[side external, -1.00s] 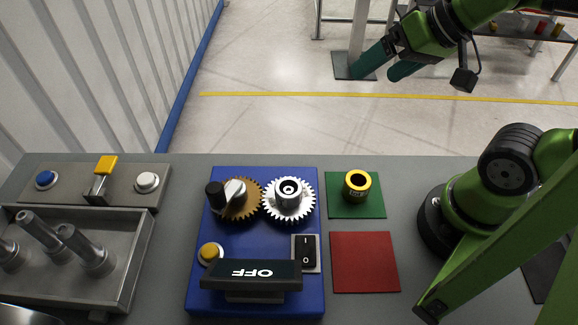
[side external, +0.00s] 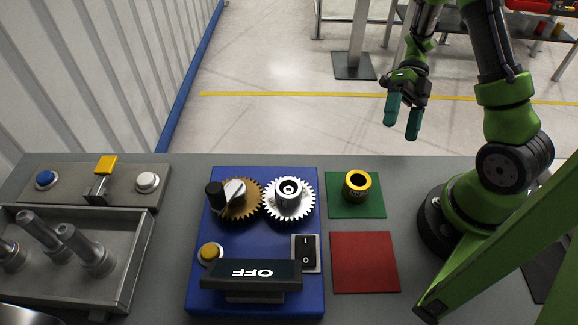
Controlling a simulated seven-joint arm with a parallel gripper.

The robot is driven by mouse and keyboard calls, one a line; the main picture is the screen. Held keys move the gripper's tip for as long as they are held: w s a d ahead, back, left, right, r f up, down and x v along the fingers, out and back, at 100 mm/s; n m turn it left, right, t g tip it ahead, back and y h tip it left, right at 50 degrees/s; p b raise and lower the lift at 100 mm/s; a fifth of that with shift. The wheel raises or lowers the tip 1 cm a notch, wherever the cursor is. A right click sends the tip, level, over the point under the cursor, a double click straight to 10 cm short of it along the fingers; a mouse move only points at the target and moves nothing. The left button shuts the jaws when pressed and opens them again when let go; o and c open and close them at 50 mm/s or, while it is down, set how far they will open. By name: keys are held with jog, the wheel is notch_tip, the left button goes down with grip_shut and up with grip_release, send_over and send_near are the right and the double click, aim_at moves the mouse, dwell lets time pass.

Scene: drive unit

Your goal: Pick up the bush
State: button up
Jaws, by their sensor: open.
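The bush (side external: 357,186) is a short yellow and black ring with a dark hole. It stands upright on the green square (side external: 341,209) at the back right of the table. My gripper (side external: 402,125) points downward with its two teal fingers apart and nothing between them. It is above and beyond the table's back edge in the picture, up and to the right of the bush, and well clear of it.
Left of the bush, a blue drive unit (side external: 200,273) carries a brown gear (side external: 249,206), a white gear (side external: 289,217) and an OFF sign (side external: 251,274). A red square (side external: 364,262) lies empty. A grey tray (side external: 128,262) with metal shafts stands at left.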

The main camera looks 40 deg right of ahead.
jog(key=m+y, duration=0.1)
jog(key=m, duration=0.4)
jog(key=m+t+y, duration=0.2)
jog(key=m, duration=0.5)
send_near(361, 175)
jog(key=x, duration=1)
jog(key=shift+s+a+r, duration=0.15)
jog(key=shift+a+r, duration=0.05)
jog(key=shift+r, duration=0.05)
jog(key=shift+c, duration=0.2)
jog(key=c, duration=1.5)
jog(key=shift+r, duration=0.15)
